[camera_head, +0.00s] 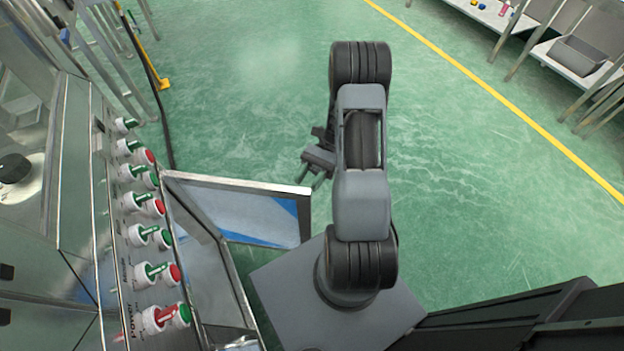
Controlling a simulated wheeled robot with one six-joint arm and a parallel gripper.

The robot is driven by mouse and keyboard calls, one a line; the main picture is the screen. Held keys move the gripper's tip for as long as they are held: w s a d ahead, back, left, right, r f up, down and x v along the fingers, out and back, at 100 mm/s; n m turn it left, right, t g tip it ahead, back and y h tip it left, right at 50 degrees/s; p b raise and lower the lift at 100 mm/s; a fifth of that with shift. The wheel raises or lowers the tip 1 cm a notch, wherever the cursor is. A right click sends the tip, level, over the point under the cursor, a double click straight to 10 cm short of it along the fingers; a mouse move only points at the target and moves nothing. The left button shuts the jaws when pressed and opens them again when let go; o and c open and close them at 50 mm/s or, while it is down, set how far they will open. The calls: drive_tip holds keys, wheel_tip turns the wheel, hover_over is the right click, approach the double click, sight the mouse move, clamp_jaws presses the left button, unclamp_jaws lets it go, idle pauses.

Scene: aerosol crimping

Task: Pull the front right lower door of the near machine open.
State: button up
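The near machine (85,170) fills the left side, with a metal control panel of red, green and white knobs. Below the panel, a metal-framed door (250,212) stands swung out from the machine's front into the aisle, leaving the lower opening beside it exposed. Blue streaks show on the door's face. My gripper (316,172) is just beyond the door's free outer edge, partly hidden by my arm. A small gap seems to separate it from the door, but contact is hard to judge. Its fingers are too small and dark to tell whether they are open.
Green floor is clear beyond and right of my arm, crossed by a yellow line (490,92). Shelves with a grey bin (577,56) stand at the upper right. A yellow-footed post (163,84) and a dark cable are at the upper left.

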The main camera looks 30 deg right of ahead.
drive_tip(key=shift+s+a+r, duration=0.1)
drive_tip(key=shift+s+r, duration=0.1)
drive_tip(key=shift+s, duration=0.4)
drive_tip(key=shift+s+a+r, duration=0.1)
drive_tip(key=shift+s+r, duration=0.1)
drive_tip(key=shift+s, duration=0.35)
drive_tip(key=shift+r+p, duration=0.2)
drive_tip(key=shift+p, duration=0.1)
